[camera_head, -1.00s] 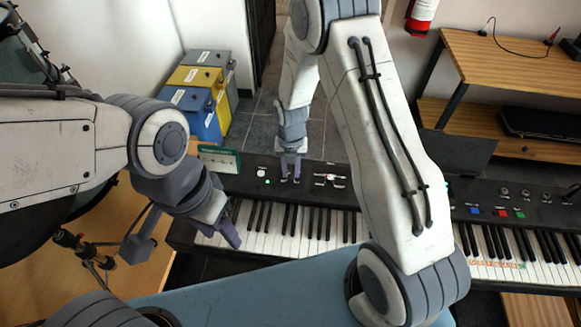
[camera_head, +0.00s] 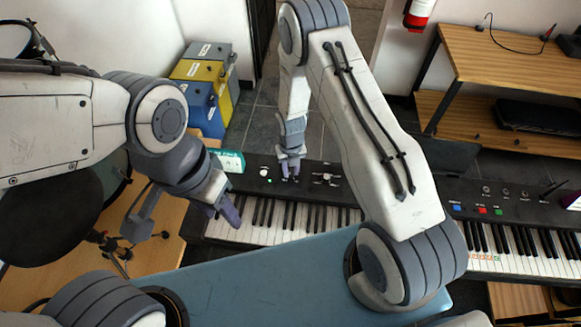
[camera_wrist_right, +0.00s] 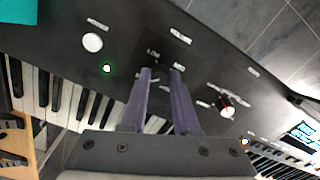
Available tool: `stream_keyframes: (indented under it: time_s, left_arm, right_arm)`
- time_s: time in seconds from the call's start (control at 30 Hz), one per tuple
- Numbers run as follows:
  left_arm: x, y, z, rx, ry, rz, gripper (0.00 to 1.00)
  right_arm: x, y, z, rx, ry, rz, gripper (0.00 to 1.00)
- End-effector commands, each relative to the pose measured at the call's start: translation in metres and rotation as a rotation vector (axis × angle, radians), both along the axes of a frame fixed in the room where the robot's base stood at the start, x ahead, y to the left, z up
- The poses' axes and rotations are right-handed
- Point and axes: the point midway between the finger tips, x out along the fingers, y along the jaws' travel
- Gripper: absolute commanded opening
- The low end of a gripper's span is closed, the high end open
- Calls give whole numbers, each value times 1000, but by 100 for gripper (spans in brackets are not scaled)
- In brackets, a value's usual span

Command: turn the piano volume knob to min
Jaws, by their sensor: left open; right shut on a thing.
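The black piano (camera_head: 250,184) lies across the middle of the head view, its control panel along the far side of the keys. My right gripper (camera_head: 290,173) reaches down onto this panel. In the right wrist view its two purple fingers (camera_wrist_right: 162,76) point at the panel below the VOLUME label (camera_wrist_right: 180,36) and are shut on the volume knob, with a narrow gap between them. My left gripper (camera_head: 228,212) is open and empty, over the left end of the keys.
A white round button (camera_wrist_right: 92,42) and a lit green light (camera_wrist_right: 106,68) are left of the fingers; another knob (camera_wrist_right: 227,101) is to the right. A second keyboard (camera_head: 520,215) stands at right.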

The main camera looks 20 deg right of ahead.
Motion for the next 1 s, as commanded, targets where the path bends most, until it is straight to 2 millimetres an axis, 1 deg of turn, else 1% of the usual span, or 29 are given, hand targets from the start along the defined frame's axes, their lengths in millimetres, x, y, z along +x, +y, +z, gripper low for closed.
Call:
stream_keyframes:
  time_s: [0.03,0.27,0.3,0.33,0.37,0.63,0.77,0.87,1.0]
  left_arm:
    - [0,0,0,0,0,0,50]
    - [0,0,0,0,0,0,50]
    - [0,0,0,0,0,0,50]
    - [0,0,0,0,0,0,50]
    - [0,0,0,0,0,0,50]
    - [0,0,0,0,0,0,50]
    - [0,0,-3,0,0,0,50]
    - [0,0,-7,0,0,1,50]
    - [0,0,-12,0,0,2,50]
  right_arm:
    - [3,0,1,1,-8,2,0]
    - [3,0,1,1,-7,2,0]
    - [3,0,1,0,-7,2,44]
    - [2,0,1,0,-6,2,56]
    - [2,0,1,0,-6,2,59]
    - [1,0,0,0,-2,1,59]
    - [1,0,6,0,-3,0,59]
    - [2,0,17,0,-5,0,59]
    - [2,1,43,0,-7,0,59]
